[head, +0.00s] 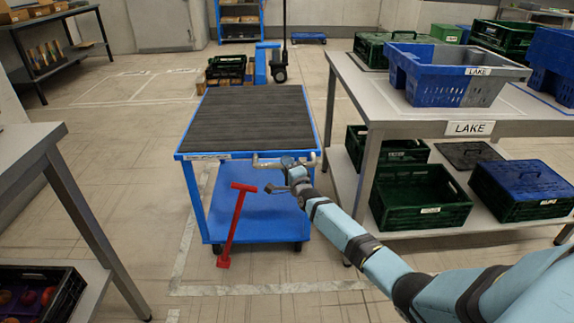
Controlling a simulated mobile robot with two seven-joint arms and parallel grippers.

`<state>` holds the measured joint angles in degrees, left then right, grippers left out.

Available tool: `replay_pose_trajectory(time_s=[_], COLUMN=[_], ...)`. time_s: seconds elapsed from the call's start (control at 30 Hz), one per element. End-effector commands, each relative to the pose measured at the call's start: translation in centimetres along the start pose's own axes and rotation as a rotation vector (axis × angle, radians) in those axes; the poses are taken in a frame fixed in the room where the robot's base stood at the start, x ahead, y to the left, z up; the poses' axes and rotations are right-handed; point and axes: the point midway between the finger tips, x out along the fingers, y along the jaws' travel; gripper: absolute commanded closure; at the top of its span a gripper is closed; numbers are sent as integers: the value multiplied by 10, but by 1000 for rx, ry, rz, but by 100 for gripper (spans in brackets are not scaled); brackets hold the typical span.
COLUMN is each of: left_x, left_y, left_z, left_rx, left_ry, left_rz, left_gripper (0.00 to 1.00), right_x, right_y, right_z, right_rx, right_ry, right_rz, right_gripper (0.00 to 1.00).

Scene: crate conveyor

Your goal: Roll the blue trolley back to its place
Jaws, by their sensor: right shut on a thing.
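The blue trolley (184,157) stands on the tiled floor in the middle of the head view. It has a dark ribbed top (250,118), a lower blue shelf and a grey push handle (268,165) at its near end. My right gripper (290,165) is at the right part of this handle and is shut on it. A red T-shaped bar (236,215) stands tilted at the trolley's near side; I cannot tell whether it is attached. My left gripper is not in view.
A grey table (346,75) with crates stands close on the right, its sign reading LAKE (470,128). Another table (30,140) is at left. A blue pallet truck (262,62) and stacked crates are behind the trolley. Floor left of the trolley is free, with pale marking lines.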

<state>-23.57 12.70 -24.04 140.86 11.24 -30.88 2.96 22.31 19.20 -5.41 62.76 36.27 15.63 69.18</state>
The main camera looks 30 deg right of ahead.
Motion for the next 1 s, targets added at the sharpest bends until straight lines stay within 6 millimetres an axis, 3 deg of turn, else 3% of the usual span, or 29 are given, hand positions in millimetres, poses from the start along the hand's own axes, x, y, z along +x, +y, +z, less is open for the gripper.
replay_pose_trajectory(time_s=[0.07,0.1,0.2,0.57,0.73,1.0], left_x=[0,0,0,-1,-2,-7], left_y=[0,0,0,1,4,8], left_z=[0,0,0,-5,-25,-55], left_rx=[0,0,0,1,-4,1], left_ry=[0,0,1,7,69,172], left_rz=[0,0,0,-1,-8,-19], left_gripper=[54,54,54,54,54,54], right_x=[3,3,3,-4,-30,-92], right_y=[-4,-4,-4,-3,-5,-5], right_z=[-3,-4,-3,-2,-2,-2], right_rx=[-1,-1,-1,-1,0,-1], right_ry=[4,4,4,2,2,1], right_rz=[-5,-5,-5,-2,-1,-1], right_gripper=[100,72,52,52,52,52])
